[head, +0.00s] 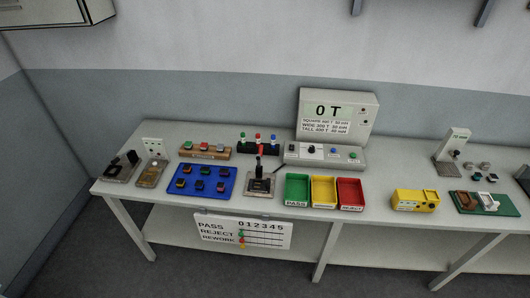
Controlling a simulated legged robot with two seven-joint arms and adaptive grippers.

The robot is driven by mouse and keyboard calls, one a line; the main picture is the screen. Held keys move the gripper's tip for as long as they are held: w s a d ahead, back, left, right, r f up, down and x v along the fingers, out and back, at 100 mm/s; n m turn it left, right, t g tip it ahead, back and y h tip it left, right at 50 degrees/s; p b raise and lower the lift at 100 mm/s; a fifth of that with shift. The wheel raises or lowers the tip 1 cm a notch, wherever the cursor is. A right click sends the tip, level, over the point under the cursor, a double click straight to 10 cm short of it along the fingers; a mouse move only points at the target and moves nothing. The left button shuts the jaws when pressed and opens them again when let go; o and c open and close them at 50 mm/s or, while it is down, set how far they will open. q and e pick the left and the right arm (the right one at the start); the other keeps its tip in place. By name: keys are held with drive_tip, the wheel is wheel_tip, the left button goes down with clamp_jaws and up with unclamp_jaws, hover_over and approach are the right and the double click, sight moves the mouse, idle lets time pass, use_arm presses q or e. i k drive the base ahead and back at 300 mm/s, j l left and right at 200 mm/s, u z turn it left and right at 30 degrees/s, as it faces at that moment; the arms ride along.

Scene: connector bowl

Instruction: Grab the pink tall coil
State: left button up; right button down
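No pink tall coil can be made out for certain at this size. A blue tray (212,194) on the left half of the bench holds several small dark pieces with coloured tops, some reddish. A wooden rack (206,153) behind it carries a few coloured pieces, one of them reddish. A black rack (257,150) to its right holds upright pieces with green, red and blue tops. Neither of my grippers shows in the head view.
A grey meter (337,118) reads "0 T". In front are green (297,203), yellow (324,205) and red (351,207) bins. A black-handled fixture (259,185) stands beside the blue tray. A yellow box (415,206) and green board (503,206) are at right. Bare bench separates the red bin and yellow box.

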sight(221, 188)
drive_tip(key=i+j, duration=0.15)
drive_tip(key=j, duration=0.3)
drive_tip(key=i+j+z, duration=0.1)
drive_tip(key=j, duration=0.35)
drive_tip(key=i+j, duration=0.1)
drive_tip(key=j, duration=0.35)
